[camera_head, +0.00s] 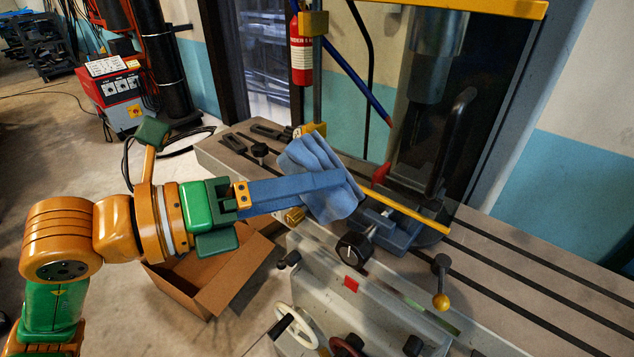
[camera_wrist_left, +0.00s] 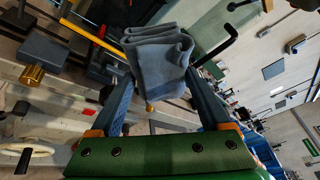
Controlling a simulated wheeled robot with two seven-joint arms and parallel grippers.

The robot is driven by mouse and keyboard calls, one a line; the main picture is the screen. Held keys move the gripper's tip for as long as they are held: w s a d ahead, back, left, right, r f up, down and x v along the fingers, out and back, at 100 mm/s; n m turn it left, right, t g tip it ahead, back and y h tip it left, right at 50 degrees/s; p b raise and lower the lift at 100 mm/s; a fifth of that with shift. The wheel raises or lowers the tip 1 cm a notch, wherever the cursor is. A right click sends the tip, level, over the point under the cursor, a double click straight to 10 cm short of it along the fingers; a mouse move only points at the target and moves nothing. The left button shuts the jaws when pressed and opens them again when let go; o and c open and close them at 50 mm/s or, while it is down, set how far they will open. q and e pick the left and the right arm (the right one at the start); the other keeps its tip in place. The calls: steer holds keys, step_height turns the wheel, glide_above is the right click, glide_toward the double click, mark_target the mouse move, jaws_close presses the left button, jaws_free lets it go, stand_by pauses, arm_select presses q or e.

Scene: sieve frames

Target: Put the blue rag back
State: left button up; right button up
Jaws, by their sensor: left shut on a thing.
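The blue rag (camera_head: 309,158) is a soft, folded cloth. My left gripper (camera_head: 338,181) reaches in from the left and is shut on it, with the long blue fingers across its middle. The rag shows above and below the fingers, over the left part of the machine table, beside the vise. In the left wrist view the rag (camera_wrist_left: 158,62) sits bunched between the two fingertips of my left gripper (camera_wrist_left: 160,84). I cannot tell whether its lower edge touches anything. My right gripper is not in view.
The grey slotted machine table (camera_head: 505,262) runs to the lower right. A vise (camera_head: 398,232) and a slanting yellow bar (camera_head: 415,212) stand close to the rag. A cardboard box (camera_head: 222,290) is on the floor below my left arm. A post (camera_head: 317,85) rises behind the rag.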

arm_select(q)
steer(key=shift+s+a, duration=0.15)
steer(key=shift+s, duration=0.15)
stand_by(0.4)
